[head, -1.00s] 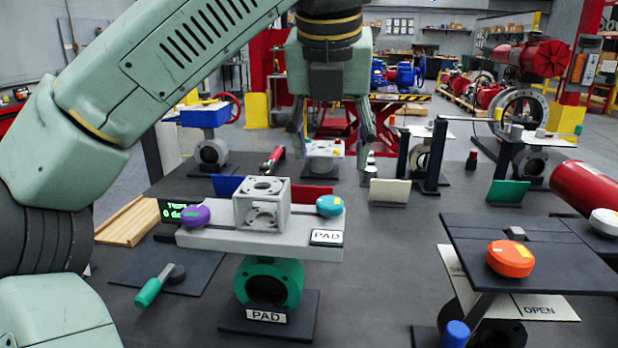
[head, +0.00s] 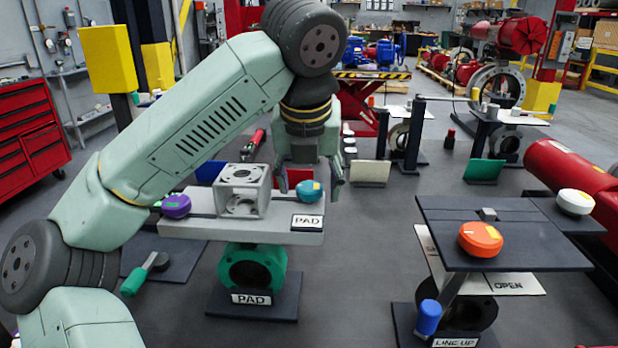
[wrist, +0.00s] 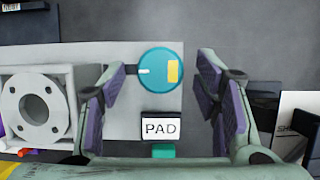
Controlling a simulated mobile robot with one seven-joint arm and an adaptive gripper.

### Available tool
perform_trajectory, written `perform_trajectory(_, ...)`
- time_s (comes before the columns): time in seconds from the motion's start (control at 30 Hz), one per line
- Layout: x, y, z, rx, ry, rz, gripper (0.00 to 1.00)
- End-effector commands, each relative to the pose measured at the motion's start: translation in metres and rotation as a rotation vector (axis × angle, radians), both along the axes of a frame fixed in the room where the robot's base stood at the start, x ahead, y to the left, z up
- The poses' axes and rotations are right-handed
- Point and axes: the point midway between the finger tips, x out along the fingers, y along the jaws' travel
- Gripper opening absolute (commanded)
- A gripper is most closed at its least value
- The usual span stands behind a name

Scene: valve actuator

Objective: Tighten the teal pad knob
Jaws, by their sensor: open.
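The teal knob (head: 311,191), round with a yellow mark, sits at the right end of the light grey plate (head: 185,225) marked PAD. In the wrist view the teal knob (wrist: 159,70) shows a yellow patch and a short white line. My gripper (head: 308,178) is open and points down just behind and above the knob in the head view. In the wrist view the fingers of my gripper (wrist: 168,76) stand left and right of the knob, apart from it. I cannot tell how high the fingertips are above it.
A grey metal cube with round holes (head: 242,190) stands left of the knob, close to my left finger in the wrist view. A purple knob (head: 176,206) is at the plate's left end. A dark table with an orange knob (head: 480,239) stands to the right.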

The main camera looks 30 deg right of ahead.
Motion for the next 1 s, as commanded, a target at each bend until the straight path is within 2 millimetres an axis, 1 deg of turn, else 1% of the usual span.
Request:
perform_trajectory(0.13, -0.0002, 0.0000, 0.0001, 0.000, 0.000, 0.000, 0.57)
perform_trajectory(0.17, -0.0002, 0.0000, 0.0001, 0.000, 0.000, 0.000, 0.55)
perform_trajectory(0.87, -0.0003, 0.0001, 0.0003, 0.000, 0.000, -0.001, 0.09)
perform_trajectory(1.0, -0.0002, 0.0001, 0.0003, 0.000, 0.000, -0.004, 0.09)
